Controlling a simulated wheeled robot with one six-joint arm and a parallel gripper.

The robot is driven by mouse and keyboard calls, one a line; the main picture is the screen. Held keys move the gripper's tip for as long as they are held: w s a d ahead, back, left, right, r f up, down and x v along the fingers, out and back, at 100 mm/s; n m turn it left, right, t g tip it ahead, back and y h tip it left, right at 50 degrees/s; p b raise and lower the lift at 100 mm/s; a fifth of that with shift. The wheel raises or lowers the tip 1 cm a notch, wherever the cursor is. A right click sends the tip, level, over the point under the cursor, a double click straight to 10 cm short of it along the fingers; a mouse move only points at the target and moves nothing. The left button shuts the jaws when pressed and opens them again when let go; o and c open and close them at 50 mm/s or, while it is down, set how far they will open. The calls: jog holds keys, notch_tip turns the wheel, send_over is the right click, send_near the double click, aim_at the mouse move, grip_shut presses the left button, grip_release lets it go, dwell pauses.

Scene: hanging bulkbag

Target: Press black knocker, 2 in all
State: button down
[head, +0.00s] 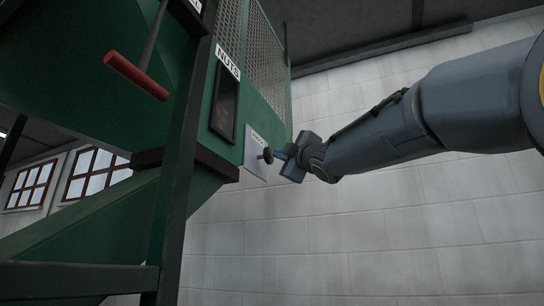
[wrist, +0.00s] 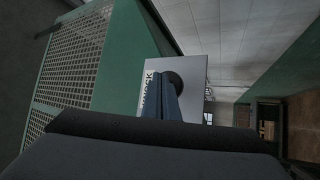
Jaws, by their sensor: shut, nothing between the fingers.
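The black knocker (head: 266,155) is a round black knob on a light plate (head: 255,168) fixed to the green machine's side. In the wrist view the knocker (wrist: 173,80) shows as a dark disc in front of the plate (wrist: 188,72), with part of a label beside it. My gripper (head: 275,155) is shut and empty, its fingers pointing at the knocker. The fingertips (wrist: 168,92) overlap the lower part of the knob in the wrist view. They are at or very near it; I cannot tell whether they touch.
The green machine (head: 130,225) fills the left side, with a "NUTS" label (head: 228,62) above a dark window (head: 224,103). A red-handled lever (head: 136,76) sticks out at upper left. A pale block wall (head: 400,235) stands behind. Space below my arm looks clear.

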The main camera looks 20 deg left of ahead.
jog(key=shift+a, duration=0.8)
dwell(0.8)
jog(key=shift+d, duration=0.1)
jog(key=shift+s+d, duration=0.1)
jog(key=shift+d, duration=1.35)
jog(key=d+p, duration=0.1)
jog(key=d, duration=0.4)
jog(key=shift+s, duration=0.2)
dwell(2.1)
